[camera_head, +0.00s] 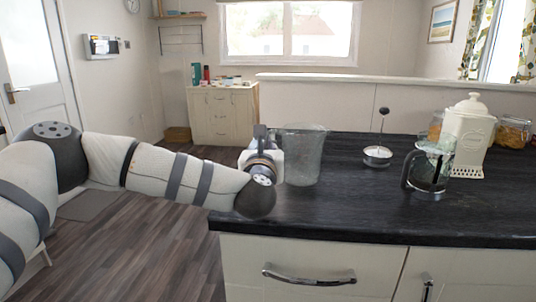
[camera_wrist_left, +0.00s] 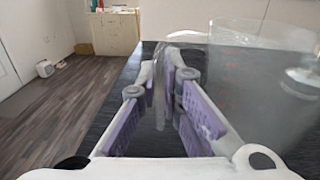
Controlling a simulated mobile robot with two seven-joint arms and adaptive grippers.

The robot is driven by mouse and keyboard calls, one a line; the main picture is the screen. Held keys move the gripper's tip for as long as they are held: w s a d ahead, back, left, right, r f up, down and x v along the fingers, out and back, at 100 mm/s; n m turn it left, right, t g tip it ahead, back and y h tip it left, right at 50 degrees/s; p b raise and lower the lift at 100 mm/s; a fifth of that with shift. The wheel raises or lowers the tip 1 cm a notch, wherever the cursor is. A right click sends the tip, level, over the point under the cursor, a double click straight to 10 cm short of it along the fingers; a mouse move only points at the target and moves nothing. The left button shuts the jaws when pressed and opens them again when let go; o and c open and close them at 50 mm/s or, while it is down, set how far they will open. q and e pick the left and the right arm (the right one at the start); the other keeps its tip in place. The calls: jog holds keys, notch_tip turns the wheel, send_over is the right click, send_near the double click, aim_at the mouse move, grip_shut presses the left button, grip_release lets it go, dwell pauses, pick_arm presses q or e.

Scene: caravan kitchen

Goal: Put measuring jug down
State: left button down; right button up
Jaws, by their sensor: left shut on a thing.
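The measuring jug (camera_head: 303,155) is a clear, slightly grey see-through vessel. In the head view it stands upright at the left end of the dark countertop (camera_head: 350,208), and I cannot tell whether its base touches the top. My left gripper (camera_head: 266,150) is at the jug's left side, shut on its handle. In the left wrist view the gripper's purple-padded fingers (camera_wrist_left: 165,80) close around the clear handle, and the jug's see-through body (camera_wrist_left: 255,85) fills the right side. My right gripper is not in view.
On the counter to the right are a white dish with an upright stem (camera_head: 378,154), a glass coffee press (camera_head: 428,172), a cream canister (camera_head: 468,138) and glass jars (camera_head: 512,132). The counter is clear in front of the jug. Its left edge is close to my left gripper.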

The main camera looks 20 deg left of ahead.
pick_arm(q)
jog(key=shift+f, duration=0.7)
jog(key=shift+f, duration=0.1)
jog(key=shift+f, duration=0.15)
jog(key=c, duration=1.8)
grip_release()
jog(key=shift+o, duration=0.2)
